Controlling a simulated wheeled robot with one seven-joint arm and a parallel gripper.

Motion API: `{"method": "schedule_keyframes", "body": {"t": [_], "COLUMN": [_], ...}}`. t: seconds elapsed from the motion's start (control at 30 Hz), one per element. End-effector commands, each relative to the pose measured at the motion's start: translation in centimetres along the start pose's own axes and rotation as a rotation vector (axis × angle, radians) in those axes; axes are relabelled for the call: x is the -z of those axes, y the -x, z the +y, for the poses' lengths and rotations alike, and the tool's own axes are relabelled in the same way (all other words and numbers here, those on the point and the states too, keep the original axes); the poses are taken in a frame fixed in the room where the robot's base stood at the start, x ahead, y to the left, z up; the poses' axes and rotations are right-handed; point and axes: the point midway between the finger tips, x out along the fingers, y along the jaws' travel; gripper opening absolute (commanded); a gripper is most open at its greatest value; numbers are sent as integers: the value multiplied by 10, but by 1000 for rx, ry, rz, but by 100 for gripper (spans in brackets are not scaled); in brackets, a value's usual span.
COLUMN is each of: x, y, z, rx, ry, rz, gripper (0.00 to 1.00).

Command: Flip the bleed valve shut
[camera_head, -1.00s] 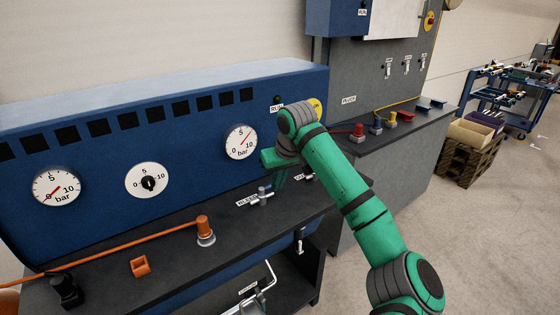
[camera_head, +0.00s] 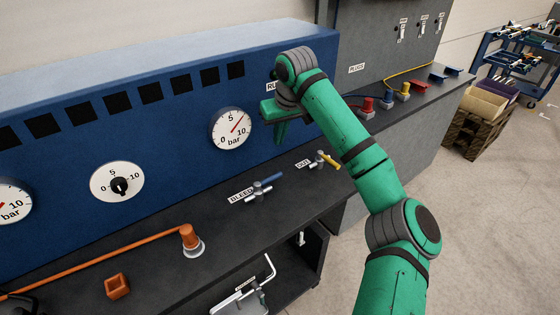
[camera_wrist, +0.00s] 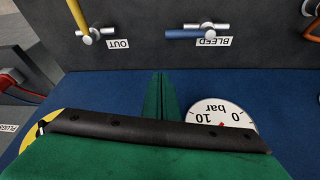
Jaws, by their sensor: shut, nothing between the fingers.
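The bleed valve (camera_head: 258,189) is a small silver valve on the dark bench top, behind its BLEED label (camera_head: 240,196). Its blue lever (camera_head: 272,179) points right, roughly along the valve body. In the wrist view the blue lever (camera_wrist: 182,34) also lies along the body, beside the BLEED label (camera_wrist: 212,41). My gripper (camera_head: 280,138) is shut and empty, above and a little behind the bleed valve, apart from it, close to the blue panel. In the wrist view my green fingers (camera_wrist: 160,80) lie together, with the valve beyond their tips.
An OUT valve (camera_head: 320,160) with a yellow lever stands right of the bleed valve. A pressure gauge (camera_head: 231,129) is on the blue panel left of my gripper. An orange hose fitting (camera_head: 190,240) stands left on the bench. The bench between them is clear.

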Motion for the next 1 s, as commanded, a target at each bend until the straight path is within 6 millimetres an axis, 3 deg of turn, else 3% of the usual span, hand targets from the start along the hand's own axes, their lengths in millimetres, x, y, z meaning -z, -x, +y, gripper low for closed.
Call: {"method": "schedule_keyframes", "body": {"t": [0.27, 0.83, 1.0], "x": [0, -1, -19], "y": [-9, -100, -97], "z": [0, 1, 2], "rx": [0, -1, -2], "ry": [0, -1, 0], "rz": [-1, -2, 1], "gripper": [0, 0, 0]}}
